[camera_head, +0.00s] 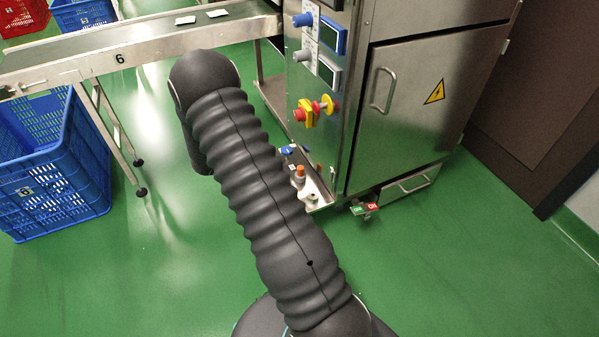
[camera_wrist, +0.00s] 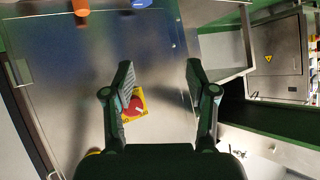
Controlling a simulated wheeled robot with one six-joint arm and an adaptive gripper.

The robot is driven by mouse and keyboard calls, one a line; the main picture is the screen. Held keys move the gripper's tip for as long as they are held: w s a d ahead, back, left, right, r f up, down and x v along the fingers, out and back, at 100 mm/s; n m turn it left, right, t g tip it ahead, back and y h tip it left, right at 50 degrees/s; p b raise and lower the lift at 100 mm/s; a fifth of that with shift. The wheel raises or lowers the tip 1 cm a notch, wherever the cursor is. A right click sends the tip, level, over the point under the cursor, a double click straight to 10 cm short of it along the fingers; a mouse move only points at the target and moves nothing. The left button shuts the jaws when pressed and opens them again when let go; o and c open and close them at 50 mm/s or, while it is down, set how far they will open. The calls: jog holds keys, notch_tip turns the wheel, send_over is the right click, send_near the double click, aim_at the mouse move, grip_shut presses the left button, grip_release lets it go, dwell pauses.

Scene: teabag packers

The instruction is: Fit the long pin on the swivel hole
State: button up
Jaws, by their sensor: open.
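My gripper (camera_wrist: 160,68) is open in the wrist view, its two dark fingers apart with nothing between the tips. Beyond the left finger is a red rotary switch on a yellow plate (camera_wrist: 135,104), mounted on a steel panel and partly covered by that finger. It stands apart from the gripper as far as I can tell. In the head view my arm hides the gripper. That view shows two red-and-yellow controls, a left one (camera_head: 305,113) and a right one (camera_head: 324,105), on the steel cabinet. I cannot make out a long pin or a swivel hole.
The steel cabinet (camera_head: 415,100) has a handled door. A low shelf beside it holds a white item with an orange top (camera_head: 300,175). Red and green pedals (camera_head: 365,209) lie near the floor. A conveyor (camera_head: 150,40) and blue crate (camera_head: 55,165) stand left. Green floor is clear at right.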

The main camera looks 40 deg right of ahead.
aim_at(298, 168)
jog(key=s+d+f+m+g+h, duration=0.2)
jog(key=s+d+f+g+h, duration=0.15)
jog(key=s+f, duration=0.45)
jog(key=shift+g+y, duration=0.45)
jog(key=shift+g, duration=0.1)
jog(key=shift+w+a+f+x, duration=0.1)
jog(key=shift+f+x, duration=0.05)
jog(key=shift+x, duration=2.25)
jog(key=shift+w+a+f+x, duration=0.1)
jog(key=shift+w+f+x, duration=0.1)
jog(key=shift+x, duration=2.2)
jog(key=shift+w+f+x, duration=0.1)
jog(key=shift+f+x, duration=0.05)
jog(key=shift+x, duration=2.25)
jog(key=shift+c, duration=0.2)
grip_shut()
